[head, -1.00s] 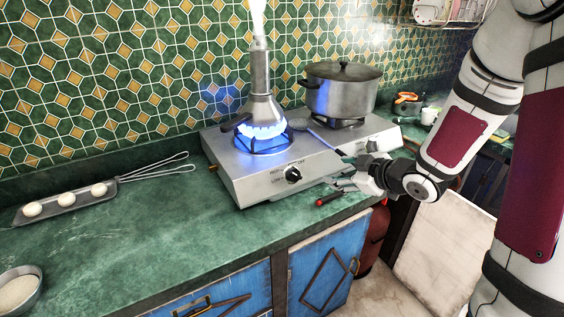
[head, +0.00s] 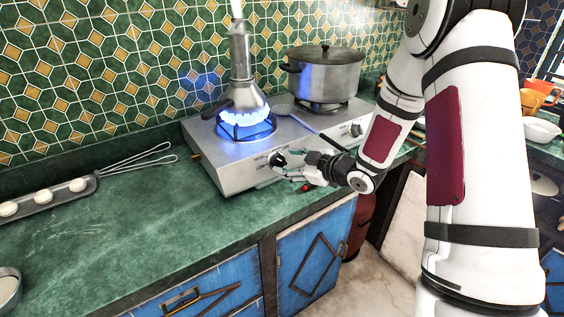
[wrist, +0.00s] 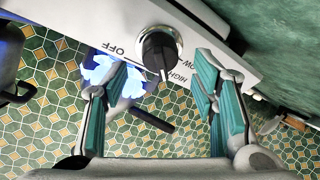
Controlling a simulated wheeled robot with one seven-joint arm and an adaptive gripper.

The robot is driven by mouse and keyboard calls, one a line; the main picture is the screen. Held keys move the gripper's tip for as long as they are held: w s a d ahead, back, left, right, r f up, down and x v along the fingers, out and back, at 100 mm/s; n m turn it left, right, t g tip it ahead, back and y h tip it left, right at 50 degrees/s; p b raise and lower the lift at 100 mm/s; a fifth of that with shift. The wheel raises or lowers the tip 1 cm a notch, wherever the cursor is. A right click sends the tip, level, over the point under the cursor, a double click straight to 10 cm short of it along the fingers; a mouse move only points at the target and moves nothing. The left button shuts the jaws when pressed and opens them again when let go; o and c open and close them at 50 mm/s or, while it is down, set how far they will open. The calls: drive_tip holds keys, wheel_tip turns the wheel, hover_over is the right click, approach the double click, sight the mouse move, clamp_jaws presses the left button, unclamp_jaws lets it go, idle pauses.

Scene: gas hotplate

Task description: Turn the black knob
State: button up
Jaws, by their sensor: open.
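The black knob (head: 277,159) is on the front face of the steel gas hotplate (head: 228,172), below the lit left burner. In the wrist view the knob (wrist: 159,52) has a white pointer line and sits beside the printed words OFF, HIGH and LOW. My gripper (head: 300,172) is just to the right of the knob in the head view. In the wrist view my gripper (wrist: 160,90) is open, its teal-padded fingers spread on either side of the knob's line. Nothing is between the pads; the knob appears ahead of them.
A steaming metal vessel (head: 240,80) stands over the blue flame (head: 245,120). A lidded pot (head: 325,75) sits on the right burner, with a second knob (head: 356,130) below it. A red-handled item (head: 305,188) lies near the counter edge.

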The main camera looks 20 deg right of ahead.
sight(282, 162)
drive_tip(key=shift+x, duration=1.65)
drive_tip(key=c, duration=1.1)
drive_tip(key=shift+c, duration=0.2)
drive_tip(key=m+t, duration=0.1)
drive_tip(key=m, duration=0.3)
drive_tip(key=shift+s+m+h+p, duration=0.1)
drive_tip(key=shift+m+h+p, duration=0.25)
drive_tip(key=shift+m+h, duration=0.05)
drive_tip(key=shift+a+m+t+h+p, duration=0.1)
drive_tip(key=shift+m+t+h+p, duration=0.2)
drive_tip(key=shift+m, duration=1)
drive_tip(key=shift+m+t+h+p, duration=0.15)
drive_tip(key=shift+m+h, duration=0.25)
drive_tip(key=shift+m, duration=0.9)
drive_tip(key=shift+f, duration=0.1)
